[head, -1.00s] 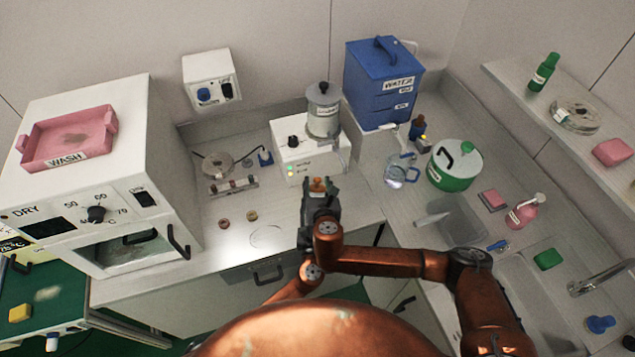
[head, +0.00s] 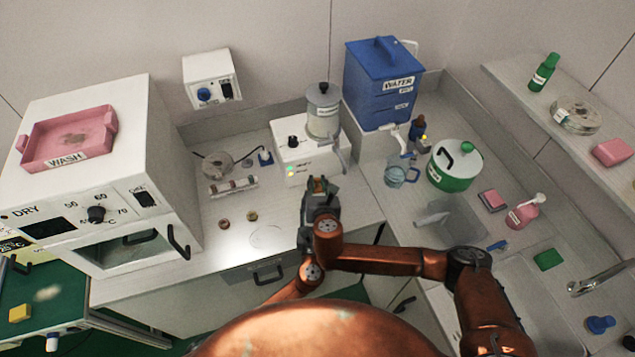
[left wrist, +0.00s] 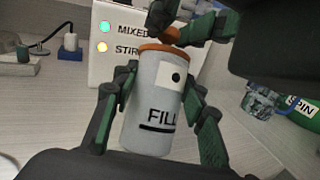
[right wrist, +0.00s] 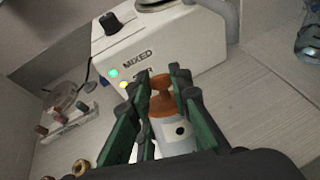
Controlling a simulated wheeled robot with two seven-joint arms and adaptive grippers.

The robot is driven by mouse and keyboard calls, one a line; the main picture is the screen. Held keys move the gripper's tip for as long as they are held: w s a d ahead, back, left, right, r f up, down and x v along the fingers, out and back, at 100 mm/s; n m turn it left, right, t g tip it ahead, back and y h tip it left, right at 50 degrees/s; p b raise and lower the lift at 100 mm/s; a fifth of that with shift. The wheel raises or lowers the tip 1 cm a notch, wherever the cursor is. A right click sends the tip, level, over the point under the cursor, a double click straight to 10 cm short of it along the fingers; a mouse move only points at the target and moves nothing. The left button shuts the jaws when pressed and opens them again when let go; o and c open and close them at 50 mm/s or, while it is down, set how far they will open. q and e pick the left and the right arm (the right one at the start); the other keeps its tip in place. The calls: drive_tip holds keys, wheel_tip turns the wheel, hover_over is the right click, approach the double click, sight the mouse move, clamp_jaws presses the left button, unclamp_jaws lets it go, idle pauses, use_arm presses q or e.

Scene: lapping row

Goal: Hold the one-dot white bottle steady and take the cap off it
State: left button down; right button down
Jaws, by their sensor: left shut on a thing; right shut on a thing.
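The one-dot white bottle (left wrist: 153,112) stands upright in the left wrist view, with a FILL label and one black dot. My left gripper (left wrist: 152,100) is shut around its body, a finger on each side. The orange cap (right wrist: 165,104) sits on the bottle's mouth, and its knob shows above. My right gripper (right wrist: 161,88) is shut on the cap's knob from above. Its fingers also show at the top of the left wrist view. I cannot tell whether the cap is loosened. In the head view my grippers hide most of the bottle.
The white MIXED/STIR machine (head: 303,162) stands just behind the bottle. A clear jug (head: 400,172), a green pot (head: 453,168) and the blue water tank (head: 382,90) are to the right. Small rings (head: 252,216) lie to the left. The counter front is clear.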

drive_tip(key=shift+w+r, duration=0.1)
drive_tip(key=shift+r, duration=0.1)
idle(0.6)
drive_tip(key=shift+w+r, duration=0.45)
drive_tip(key=shift+r, duration=0.3)
use_arm(q)
drive_tip(key=c, duration=1.1)
unclamp_jaws()
use_arm(e)
drive_tip(key=w+r, duration=0.2)
drive_tip(key=r, duration=0.1)
drive_tip(key=shift+w+d+r, duration=0.1)
drive_tip(key=shift+d+r, duration=0.05)
